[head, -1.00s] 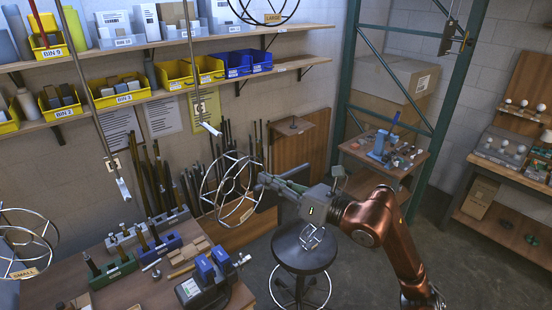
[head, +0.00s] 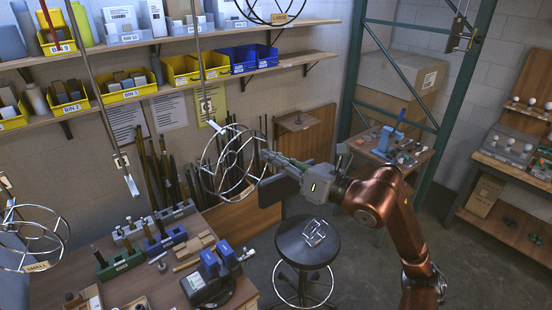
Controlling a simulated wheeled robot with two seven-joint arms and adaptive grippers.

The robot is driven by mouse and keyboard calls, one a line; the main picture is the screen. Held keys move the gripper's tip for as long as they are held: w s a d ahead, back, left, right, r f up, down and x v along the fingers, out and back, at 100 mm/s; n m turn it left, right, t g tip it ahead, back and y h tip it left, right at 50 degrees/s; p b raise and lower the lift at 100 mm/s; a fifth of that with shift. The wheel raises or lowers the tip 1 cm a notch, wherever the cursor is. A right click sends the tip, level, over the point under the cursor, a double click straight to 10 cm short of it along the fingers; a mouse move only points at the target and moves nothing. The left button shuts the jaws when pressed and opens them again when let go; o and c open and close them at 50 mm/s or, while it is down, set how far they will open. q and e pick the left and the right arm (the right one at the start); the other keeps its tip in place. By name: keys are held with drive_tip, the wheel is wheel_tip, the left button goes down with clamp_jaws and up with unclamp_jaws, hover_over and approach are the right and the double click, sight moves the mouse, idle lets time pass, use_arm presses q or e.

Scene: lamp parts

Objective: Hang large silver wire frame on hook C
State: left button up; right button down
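The large silver wire frame (head: 222,172) is in the middle of the head view, tilted, with its rings facing left. My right gripper (head: 268,160) is shut on its right side and holds it in the air. A hanging rod with a small tag (head: 207,106) comes down from the top, and its lower end is close to the frame's upper rim. I cannot tell whether they touch. A second hanging rod (head: 122,160) with a tag and a pale lower end is further left and empty. The letters on both tags are too small to read. My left gripper is out of view.
A dark frame tagged LARGE (head: 283,17) hangs at the top. A silver frame tagged SMALL (head: 37,267) hangs at the left edge. The workbench (head: 197,232) holds blocks and tools. A stool (head: 307,256) carries a small wire piece. Shelves with bins line the wall.

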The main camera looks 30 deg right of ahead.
sight(258, 150)
drive_tip(key=shift+w+a+f+p, duration=0.1)
drive_tip(key=shift+w+p, duration=0.25)
drive_tip(key=shift+w, duration=1)
drive_tip(key=shift+w+a+f+p, duration=0.1)
drive_tip(key=shift+w+p, duration=0.25)
drive_tip(key=shift+w, duration=0.95)
drive_tip(key=shift+w+f, duration=0.1)
drive_tip(key=shift+w, duration=0.15)
drive_tip(key=shift+w+a+f+b, duration=0.1)
drive_tip(key=shift+w+f+b, duration=0.45)
drive_tip(key=shift+f+b, duration=0.2)
drive_tip(key=c, duration=2.1)
unclamp_jaws()
